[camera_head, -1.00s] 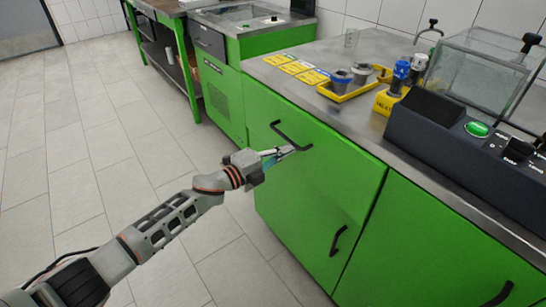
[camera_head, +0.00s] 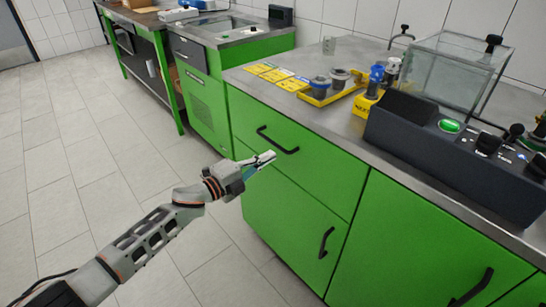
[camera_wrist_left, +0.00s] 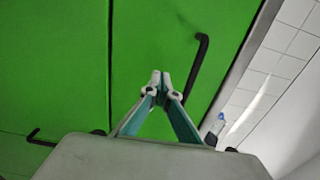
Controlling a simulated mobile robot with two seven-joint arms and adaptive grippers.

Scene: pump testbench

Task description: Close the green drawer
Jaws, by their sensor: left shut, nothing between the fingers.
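The green drawer (camera_head: 310,160) is the upper left front of the green cabinet, with a black bar handle (camera_head: 278,141). Its front looks about flush with the cabinet, with a thin seam above the door below. My left gripper (camera_head: 272,155) is shut and empty, its tips just below the handle. In the left wrist view the closed fingertips (camera_wrist_left: 160,76) point at the green front beside the black handle (camera_wrist_left: 198,65). I cannot tell whether they touch the front. My right gripper is not in view.
The grey worktop (camera_head: 340,115) carries a yellow tray (camera_head: 330,97), a glass tank (camera_head: 455,68) and a dark control box (camera_head: 450,150). A lower door handle (camera_head: 326,242) sticks out below the drawer. The tiled floor (camera_head: 90,210) on the left is clear.

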